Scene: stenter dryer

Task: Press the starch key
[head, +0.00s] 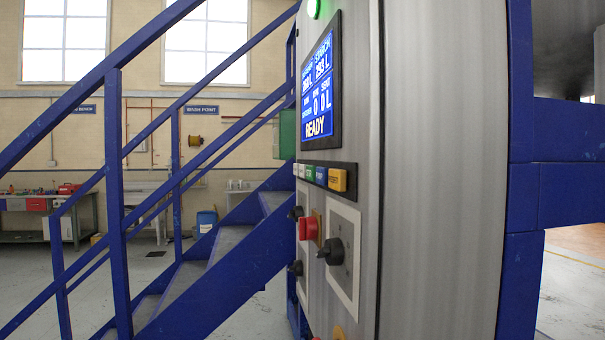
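A control panel (361,120) on a grey metal cabinet is seen at a steep angle in the head view. Its blue screen (319,92) reads STARCH 293 L among other figures, and READY at the bottom. Below the screen is a row of small keys: pale ones at the left end, a green key (309,172), a blue key (321,176) and a yellow key (338,180) at the right end. The key lettering is too small to read, so I cannot tell which is the starch key. Neither of my grippers is in view.
Below the keys are a red button (308,228) and black rotary knobs (333,251). A green lamp (313,8) glows above the screen. Blue stairs with railings (115,190) stand close on the left. A blue frame post (520,170) stands on the right.

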